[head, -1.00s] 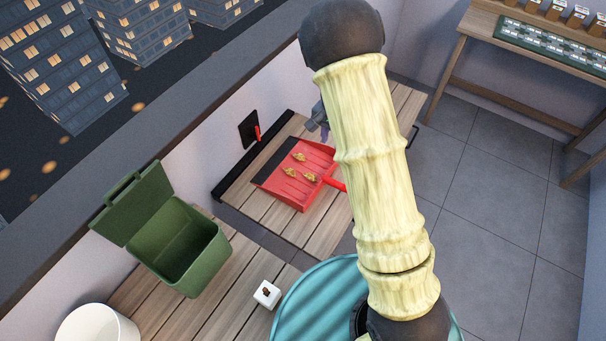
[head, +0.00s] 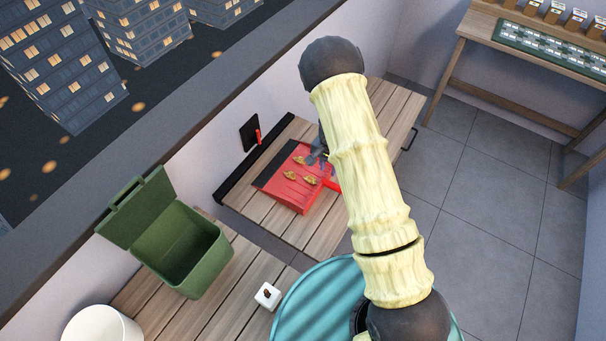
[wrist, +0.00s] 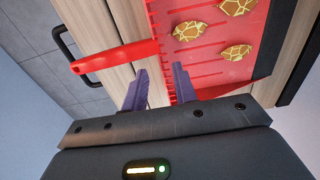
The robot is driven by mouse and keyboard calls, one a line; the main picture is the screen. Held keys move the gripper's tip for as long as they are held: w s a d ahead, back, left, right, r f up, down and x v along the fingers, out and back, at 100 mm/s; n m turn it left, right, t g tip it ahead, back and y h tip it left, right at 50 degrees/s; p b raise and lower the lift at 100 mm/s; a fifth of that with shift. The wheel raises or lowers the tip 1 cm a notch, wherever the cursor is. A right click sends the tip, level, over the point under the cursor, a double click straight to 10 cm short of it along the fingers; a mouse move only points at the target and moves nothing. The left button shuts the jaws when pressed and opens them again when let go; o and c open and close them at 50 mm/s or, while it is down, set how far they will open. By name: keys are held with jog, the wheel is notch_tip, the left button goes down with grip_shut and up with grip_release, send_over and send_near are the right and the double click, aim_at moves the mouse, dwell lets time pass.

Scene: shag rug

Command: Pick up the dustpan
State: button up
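The red dustpan (head: 290,188) lies on a wooden surface in the head view, with a dark front edge and several golden-brown patterned pieces on it. Its red handle (wrist: 118,57) points left in the wrist view. My gripper (wrist: 160,82) is open in the wrist view, its two dark purple-grey fingers apart. The fingers reach to the dustpan's near side, beside the handle, and the right finger overlaps the pan's edge in the picture. I cannot tell whether they touch. In the head view my arm hides part of the handle and most of the gripper.
A green bin (head: 184,254) with its lid up stands at left. A white bucket (head: 100,327) and a small white cube (head: 267,296) are nearby. A dark square with a red part (head: 250,133) is at the wall. A wooden table (head: 480,32) stands at upper right.

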aim_at(328, 176)
jog(key=shift+f, duration=0.15)
jog(key=shift+f+p, duration=0.9)
jog(key=shift+f, duration=1.7)
grip_shut()
